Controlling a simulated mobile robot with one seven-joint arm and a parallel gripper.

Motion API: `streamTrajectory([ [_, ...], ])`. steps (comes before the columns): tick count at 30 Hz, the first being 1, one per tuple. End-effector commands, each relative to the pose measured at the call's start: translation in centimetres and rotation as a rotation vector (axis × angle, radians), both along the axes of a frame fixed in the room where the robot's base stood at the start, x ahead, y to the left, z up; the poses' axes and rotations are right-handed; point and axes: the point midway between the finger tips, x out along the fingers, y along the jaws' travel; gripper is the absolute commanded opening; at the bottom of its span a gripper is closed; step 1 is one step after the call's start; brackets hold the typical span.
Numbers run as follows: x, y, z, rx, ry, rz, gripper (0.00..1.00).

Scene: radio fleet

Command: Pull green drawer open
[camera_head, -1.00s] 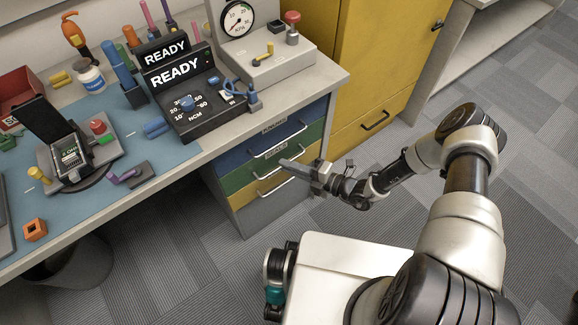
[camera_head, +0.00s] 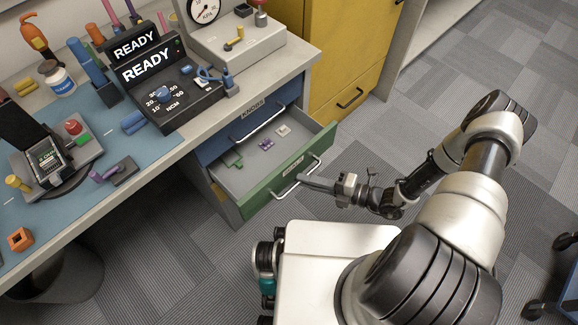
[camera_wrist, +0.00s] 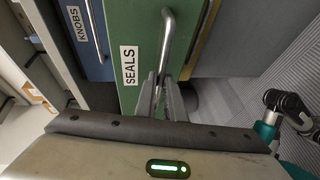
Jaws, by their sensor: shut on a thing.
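The green drawer (camera_head: 262,198) stands pulled out from the cabinet under the bench in the head view. Small green, purple and whitish pieces lie inside it. Its front, labelled SEALS, fills the middle of the wrist view (camera_wrist: 145,60). My gripper (camera_head: 303,180) is at the drawer's metal bar handle (camera_head: 290,188). In the wrist view my gripper's fingers (camera_wrist: 160,98) are shut on the lower end of the handle (camera_wrist: 167,45).
The blue drawer (camera_head: 225,138) labelled KNOBS above is shut. A yellow cabinet (camera_head: 335,60) stands to the right of the bench. The bench top (camera_head: 100,130) holds a black READY unit and several tools. Carpeted floor (camera_head: 400,130) is open to the right.

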Motion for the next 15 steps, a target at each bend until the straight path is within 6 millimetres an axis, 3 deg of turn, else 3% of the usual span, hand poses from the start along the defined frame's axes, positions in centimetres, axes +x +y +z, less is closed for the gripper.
streamTrajectory([
  [6,-3.6,-4.2,-0.1,0.0,0.001,0.0,0.0],
  [15,-6.7,-7.7,0.0,0.001,0.0,0.002,0.0],
])
